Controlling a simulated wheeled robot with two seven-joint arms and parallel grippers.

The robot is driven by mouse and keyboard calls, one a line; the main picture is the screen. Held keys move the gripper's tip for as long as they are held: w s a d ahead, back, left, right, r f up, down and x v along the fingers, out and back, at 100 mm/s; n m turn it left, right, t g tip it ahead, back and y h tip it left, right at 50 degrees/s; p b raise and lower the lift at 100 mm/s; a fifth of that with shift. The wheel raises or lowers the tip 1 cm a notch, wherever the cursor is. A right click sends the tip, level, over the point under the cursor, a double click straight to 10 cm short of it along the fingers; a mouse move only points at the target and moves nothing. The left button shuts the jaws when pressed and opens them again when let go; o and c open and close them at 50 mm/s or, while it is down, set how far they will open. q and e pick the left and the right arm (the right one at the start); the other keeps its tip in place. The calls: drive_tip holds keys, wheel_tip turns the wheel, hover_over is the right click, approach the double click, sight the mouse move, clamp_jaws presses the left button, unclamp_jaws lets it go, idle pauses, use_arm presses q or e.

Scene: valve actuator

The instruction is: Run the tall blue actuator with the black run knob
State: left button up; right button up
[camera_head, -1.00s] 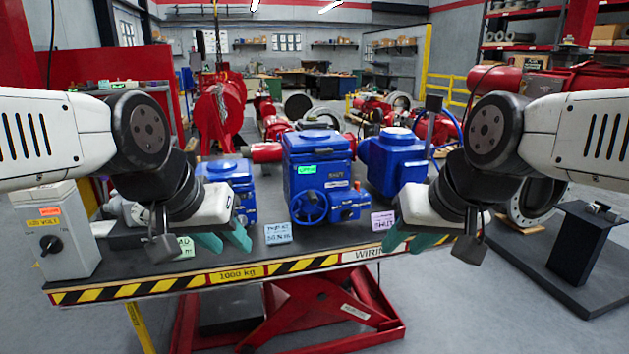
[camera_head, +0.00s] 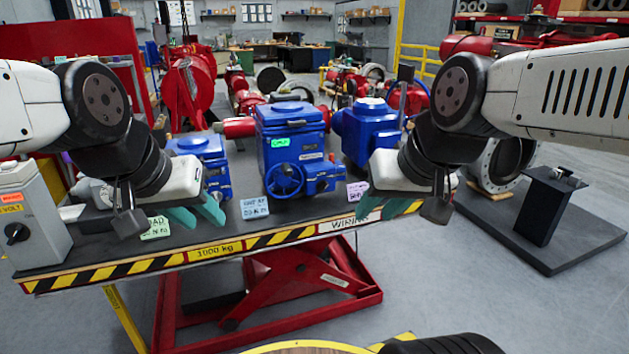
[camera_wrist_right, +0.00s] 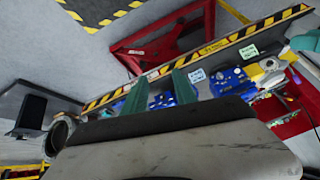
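The tall blue actuator (camera_head: 290,132) stands upright at the middle of the table, with a green label and a blue handwheel (camera_head: 284,181). A small blue control box (camera_head: 322,178) is on its right side; its knob details are too small to tell. A grey box (camera_head: 40,215) with a black knob (camera_head: 16,233) stands at the table's left end. My left gripper (camera_head: 196,214) is open and empty, front left of the tall actuator. My right gripper (camera_head: 368,212) is in front and to the right of it; its teal fingers show apart and empty in the right wrist view (camera_wrist_right: 160,90).
Shorter blue actuators stand left (camera_head: 205,155) and right (camera_head: 368,130) of the tall one. Paper labels (camera_head: 254,208) lie along the front of the table, above its striped edge (camera_head: 215,250). A black stand (camera_head: 545,205) is on the floor at right.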

idle(0.5)
drive_tip(key=w+f+t+h, duration=0.1)
drive_tip(key=w+f, duration=0.1)
drive_tip(key=w, duration=0.8)
drive_tip(key=t+y, duration=0.4)
approach(324, 189)
drive_tip(key=s+a, duration=0.3)
drive_tip(key=s, duration=0.3)
drive_tip(key=w+f+m+t, duration=0.1)
drive_tip(key=w+m+t, duration=0.1)
drive_tip(key=w, duration=0.2)
drive_tip(key=w+f+m+t, duration=0.2)
drive_tip(key=w, duration=0.2)
drive_tip(key=w+f+m+t, duration=0.1)
drive_tip(key=w+m+t, duration=0.1)
drive_tip(key=w, duration=0.2)
drive_tip(key=shift+w+a+f+m+h, duration=0.1)
drive_tip(key=shift+w+f+m+h, duration=0.15)
drive_tip(key=shift+f+m+h, duration=0.1)
clamp_jaws()
